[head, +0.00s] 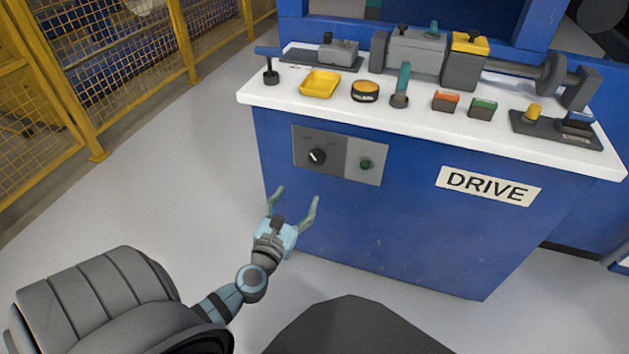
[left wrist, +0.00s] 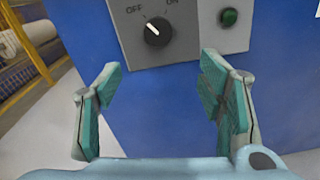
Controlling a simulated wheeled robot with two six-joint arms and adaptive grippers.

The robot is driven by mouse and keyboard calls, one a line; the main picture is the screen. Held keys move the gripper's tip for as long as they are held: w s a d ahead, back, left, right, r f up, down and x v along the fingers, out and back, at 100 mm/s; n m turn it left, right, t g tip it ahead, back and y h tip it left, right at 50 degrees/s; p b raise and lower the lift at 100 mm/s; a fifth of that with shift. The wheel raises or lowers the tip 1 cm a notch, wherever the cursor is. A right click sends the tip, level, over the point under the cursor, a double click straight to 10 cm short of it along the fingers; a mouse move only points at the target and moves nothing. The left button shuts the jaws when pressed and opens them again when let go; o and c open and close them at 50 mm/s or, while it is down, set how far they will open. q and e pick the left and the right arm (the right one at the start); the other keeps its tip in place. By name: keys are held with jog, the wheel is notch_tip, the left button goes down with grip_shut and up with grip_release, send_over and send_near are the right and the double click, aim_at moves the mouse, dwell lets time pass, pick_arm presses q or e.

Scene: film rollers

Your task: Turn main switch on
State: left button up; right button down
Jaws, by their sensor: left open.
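The main switch (head: 317,156) is a black rotary knob with a white pointer line on a grey plate, on the front of the blue cabinet. In the left wrist view the knob (left wrist: 158,31) sits between the labels OFF and ON, and its white line points up and left, toward OFF. A dark green round lamp or button (head: 366,164) is to its right, also in the wrist view (left wrist: 229,17). My left gripper (head: 294,198) is open and empty, below and left of the knob, apart from it. My right gripper is not in view.
The white top of the cabinet (head: 420,132) holds a yellow tray (head: 320,83), a teal lever (head: 402,82), red and green buttons and a roller mechanism. A DRIVE sign (head: 487,186) is on the front. Yellow fencing (head: 95,70) stands left; the floor between is clear.

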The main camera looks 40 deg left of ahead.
aim_at(316, 160)
pick_arm(q)
jog(key=shift+n, duration=0.8)
jog(key=x, duration=0.4)
jog(key=b+x, duration=0.1)
jog(key=x, duration=0.4)
jog(key=b+x, duration=0.1)
jog(key=x, duration=0.4)
jog(key=shift+w+r, duration=0.15)
jog(key=shift+r, duration=0.25)
jog(key=shift+w+a, duration=0.15)
jog(key=c, duration=1.1)
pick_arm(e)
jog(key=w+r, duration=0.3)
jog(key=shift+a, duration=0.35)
